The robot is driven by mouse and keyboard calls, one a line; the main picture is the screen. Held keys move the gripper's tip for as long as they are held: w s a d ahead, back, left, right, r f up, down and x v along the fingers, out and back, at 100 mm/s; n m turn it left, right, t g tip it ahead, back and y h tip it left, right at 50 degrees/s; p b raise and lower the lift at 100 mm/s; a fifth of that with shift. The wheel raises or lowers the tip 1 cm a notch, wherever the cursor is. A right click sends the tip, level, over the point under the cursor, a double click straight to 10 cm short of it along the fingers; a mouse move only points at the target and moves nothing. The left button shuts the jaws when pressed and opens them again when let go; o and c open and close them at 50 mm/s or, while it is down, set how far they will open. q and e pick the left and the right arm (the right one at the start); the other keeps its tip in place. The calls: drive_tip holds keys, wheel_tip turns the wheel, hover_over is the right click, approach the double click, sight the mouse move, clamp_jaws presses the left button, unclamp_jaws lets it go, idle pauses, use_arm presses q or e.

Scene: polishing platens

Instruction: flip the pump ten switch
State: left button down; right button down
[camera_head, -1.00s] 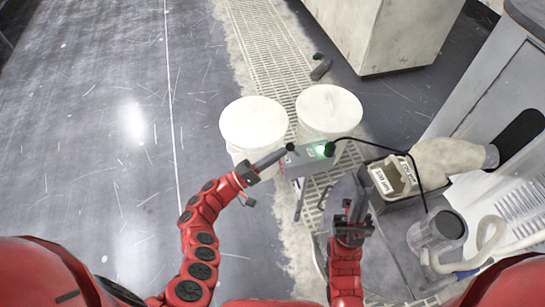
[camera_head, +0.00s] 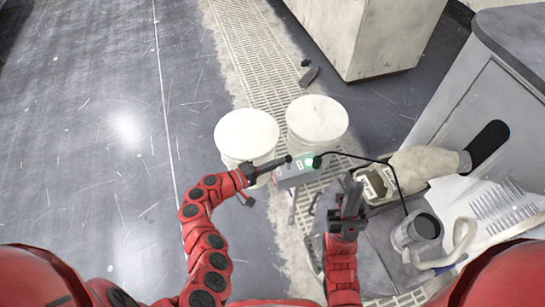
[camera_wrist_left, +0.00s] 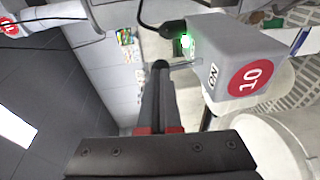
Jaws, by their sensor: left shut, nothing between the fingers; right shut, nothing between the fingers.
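The pump ten switch box (camera_head: 295,173) is a small grey box on a post, with a green light (camera_head: 309,162) lit. In the left wrist view the box (camera_wrist_left: 218,40) shows a red disc marked 10 (camera_wrist_left: 250,77), and a thin metal lever (camera_wrist_left: 187,65) sticks out of it beside the green light. My left gripper (camera_head: 286,160) is shut and empty, its tips at the box's left end. In the wrist view its tips (camera_wrist_left: 160,68) are at the lever's end; I cannot tell whether they touch. My right gripper (camera_head: 352,188) is shut and empty, right of the box.
Two white lidded drums (camera_head: 246,135) (camera_head: 317,120) stand just behind the box. A black cable (camera_head: 365,158) runs from the box to the right. The floor at left is clear.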

sight(290, 158)
use_arm(q)
drive_tip(key=d+y+p, duration=0.1)
drive_tip(key=p, duration=0.1)
drive_tip(key=d+r+g+y+p, duration=0.1)
drive_tip(key=p, duration=0.2)
drive_tip(key=w+d+r+y+p, duration=0.1)
drive_tip(key=p, duration=0.1)
drive_tip(key=shift+r+m+g+y+p, duration=0.1)
drive_tip(key=shift+m+g+y+p, duration=0.2)
drive_tip(key=shift+m+g+y, duration=0.1)
drive_tip(key=shift+f+b, duration=0.35)
drive_tip(key=shift+f, duration=0.15)
drive_tip(key=shift+r+p, duration=0.55)
drive_tip(key=shift+r, duration=0.25)
